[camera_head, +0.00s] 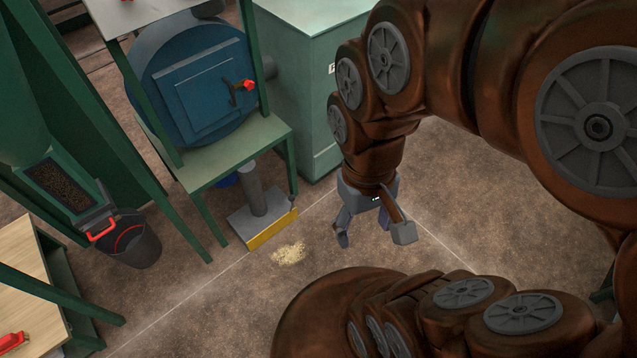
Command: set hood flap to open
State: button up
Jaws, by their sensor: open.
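A grey floor hood (247,222) sits on the floor below the green stand, with a grey round pipe (251,188) rising from it. A yellow flap (272,230) runs along its front edge, close to the floor; it looks as if it covers the hood's mouth. My gripper (374,234) hangs from the arm to the right of the hood, fingers pointing down and spread, with nothing between them. It is clear of the flap, with a gap of floor showing between them.
A pale heap of grains (289,253) lies on the floor before the flap. A blue round housing (195,85) with a red-knobbed door latch stands above the hood. A green cabinet (318,85) is behind. A dark bucket (136,246) and wooden bench (25,297) are left.

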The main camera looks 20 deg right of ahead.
aim_at(261, 238)
jog(key=z, duration=0.35)
jog(key=k, duration=0.35)
jog(key=u, duration=1.05)
jog(key=i, duration=1.15)
jog(key=z, duration=0.55)
